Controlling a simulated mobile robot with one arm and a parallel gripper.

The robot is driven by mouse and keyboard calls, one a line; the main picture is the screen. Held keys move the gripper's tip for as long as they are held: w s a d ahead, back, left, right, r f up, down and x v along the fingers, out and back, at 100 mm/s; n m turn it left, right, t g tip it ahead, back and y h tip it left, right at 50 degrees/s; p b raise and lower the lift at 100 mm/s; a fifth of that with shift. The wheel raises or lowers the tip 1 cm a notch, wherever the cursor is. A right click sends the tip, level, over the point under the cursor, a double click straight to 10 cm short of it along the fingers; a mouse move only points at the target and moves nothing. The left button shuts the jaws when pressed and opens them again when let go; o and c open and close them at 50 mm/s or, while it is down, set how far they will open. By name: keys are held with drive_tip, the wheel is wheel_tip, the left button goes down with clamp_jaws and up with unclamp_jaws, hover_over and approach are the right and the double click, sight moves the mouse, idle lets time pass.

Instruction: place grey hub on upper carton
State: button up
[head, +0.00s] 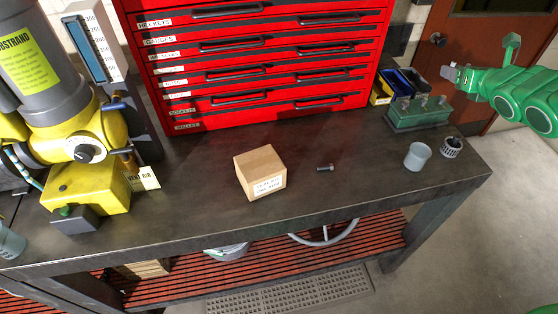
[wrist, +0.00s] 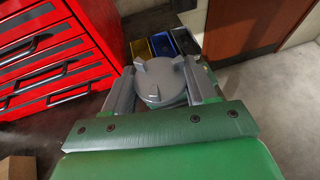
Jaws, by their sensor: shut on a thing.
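The grey hub (wrist: 160,88) is a round grey piece with stubby lugs on top. It sits between the two grey fingers of my gripper (wrist: 163,82) in the wrist view, and the gripper is shut on it. In the head view my green gripper (head: 450,73) is at the right, above the bench's right end; the hub is hard to make out there. The upper carton (head: 262,168) is a tan box with a white label on the bench top, well left of my gripper. Its corner also shows at lower left in the wrist view (wrist: 17,168).
A red drawer cabinet (head: 260,60) stands at the bench's back. A bolt (head: 325,168), a grey cup (head: 417,156), a slotted grey part (head: 452,147) and a green holder (head: 417,112) are right of the carton. A yellow machine (head: 90,150) is left. Another carton (head: 145,268) is on the lower shelf.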

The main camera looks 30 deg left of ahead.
drive_tip(key=shift+s+a+r+n+y, duration=0.2)
drive_tip(key=shift+a+r, duration=0.1)
drive_tip(key=shift+a, duration=0.15)
drive_tip(key=shift+s+a+r+n+y, duration=0.1)
drive_tip(key=shift+s+a+r, duration=0.15)
drive_tip(key=shift+a, duration=0.15)
drive_tip(key=s+a+r+n+g+y, duration=0.1)
drive_tip(key=s+a+n+g+y, duration=0.55)
drive_tip(key=s+a, duration=1)
drive_tip(key=s+a+f+n+g+h, duration=0.2)
drive_tip(key=s+n+g, duration=0.35)
drive_tip(key=s, duration=0.85)
drive_tip(key=s+a+f+n+g+h, duration=0.1)
drive_tip(key=s+a+f+n+g, duration=0.35)
drive_tip(key=s, duration=0.95)
drive_tip(key=g, duration=0.2)
hover_over(262, 162)
drive_tip(key=s+d, duration=0.1)
wheel_tip(262, 162, down, 6)
drive_tip(key=shift+f, duration=0.2)
drive_tip(key=shift+w+a+f, duration=0.4)
drive_tip(key=shift+a+f, duration=0.05)
drive_tip(key=shift+f, duration=1.85)
